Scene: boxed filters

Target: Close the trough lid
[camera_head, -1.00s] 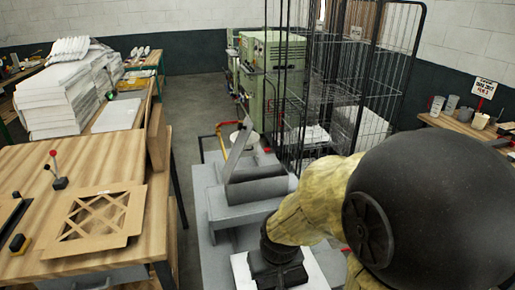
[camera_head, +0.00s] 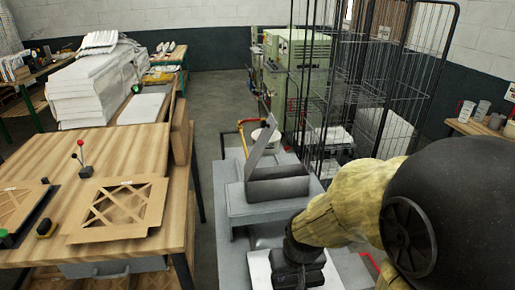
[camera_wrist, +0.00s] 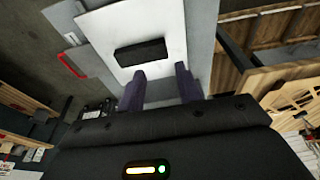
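The grey trough (camera_head: 278,187) sits on a grey machine bed in the middle of the head view. A flat grey panel, which looks like its lid (camera_head: 262,142), stands raised and tilted at the trough's back left. My gripper (camera_head: 297,272) is nearer to me than the trough, over a white plate (camera_head: 257,268), and apart from the lid. In the wrist view my gripper's two purple fingers (camera_wrist: 160,88) are spread with nothing between them. A black bar (camera_wrist: 140,50) lies on the white plate (camera_wrist: 165,20) just beyond them. The lid cannot be made out in the wrist view.
A wooden table (camera_head: 100,165) with a cardboard frame (camera_head: 118,208) stands at the left. A black wire cage (camera_head: 395,80) and green machines (camera_head: 295,50) stand behind the trough. A red bar (camera_head: 372,262) is at the bed's right.

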